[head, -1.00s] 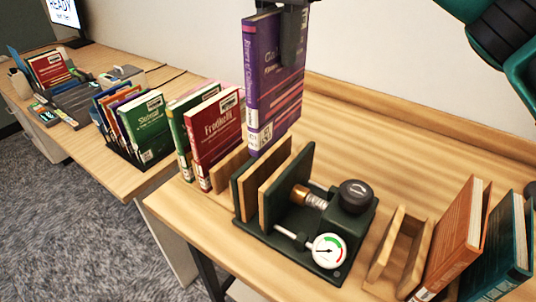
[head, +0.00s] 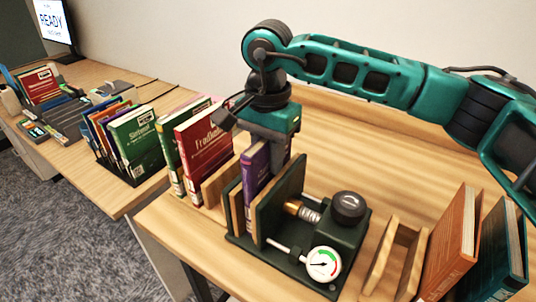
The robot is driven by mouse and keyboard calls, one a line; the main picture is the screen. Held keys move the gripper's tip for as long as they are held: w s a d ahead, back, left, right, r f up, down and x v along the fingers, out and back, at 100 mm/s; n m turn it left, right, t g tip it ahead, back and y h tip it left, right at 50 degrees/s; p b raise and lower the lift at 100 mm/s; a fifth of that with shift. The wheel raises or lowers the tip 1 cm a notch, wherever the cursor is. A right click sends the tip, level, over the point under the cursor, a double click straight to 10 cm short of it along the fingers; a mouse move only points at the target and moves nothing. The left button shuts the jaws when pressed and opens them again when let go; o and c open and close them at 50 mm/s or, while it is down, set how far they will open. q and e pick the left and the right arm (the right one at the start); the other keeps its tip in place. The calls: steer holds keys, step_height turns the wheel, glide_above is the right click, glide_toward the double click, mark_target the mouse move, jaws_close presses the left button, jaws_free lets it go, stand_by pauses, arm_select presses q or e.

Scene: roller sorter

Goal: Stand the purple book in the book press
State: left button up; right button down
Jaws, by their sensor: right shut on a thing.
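The purple book (head: 255,172) is upright in the book press (head: 291,262), between its wooden boards. Its lower part is hidden by the front board and the dark green plate. My right gripper (head: 268,140) is shut on the top of the book, and its arm comes in from the right. I cannot tell whether the book's bottom touches the press base. The press has a black knob (head: 348,206), a brass screw (head: 301,211) and a round gauge (head: 323,264). My left gripper is not in view.
A red book (head: 203,143) and a green book stand close left of the press. An empty wooden holder (head: 396,258) and an orange book (head: 449,243) and a teal book (head: 499,252) stand to the right. The table behind the press is clear.

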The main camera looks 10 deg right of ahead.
steer(key=shift+f, duration=0.2)
steer(key=c, duration=0.9)
jaws_free()
steer(key=shift+c, duration=0.2)
step_height(320, 180, up, 12)
steer(key=shift+r, duration=0.15)
